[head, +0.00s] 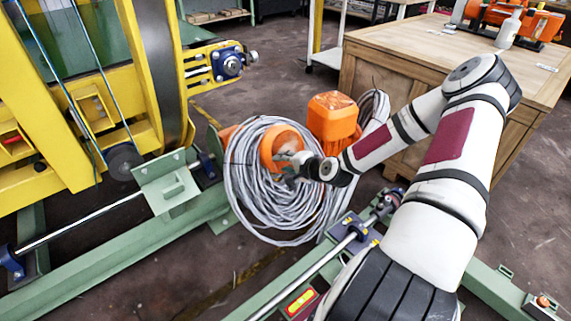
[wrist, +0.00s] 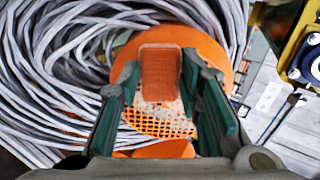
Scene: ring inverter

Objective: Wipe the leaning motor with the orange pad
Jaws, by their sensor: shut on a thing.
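My gripper (wrist: 158,82) is shut on the orange pad (wrist: 160,72), a small rectangular block held between its two green fingers. Right behind the pad in the wrist view is the round orange end of a motor (wrist: 217,55), with a perforated grille below the pad. I cannot tell whether the pad touches it. In the head view this motor (head: 279,140) lies tilted among the grey cable coils, and my gripper (head: 290,168) is at its front end. The pad is too small to make out there.
Large grey cable coils (head: 247,185) surround the motor. Another orange motor housing (head: 333,113) stands just behind to the right. A yellow machine (head: 155,60) and green rails (head: 150,250) are at left and front. A wooden workbench (head: 420,55) stands at back right.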

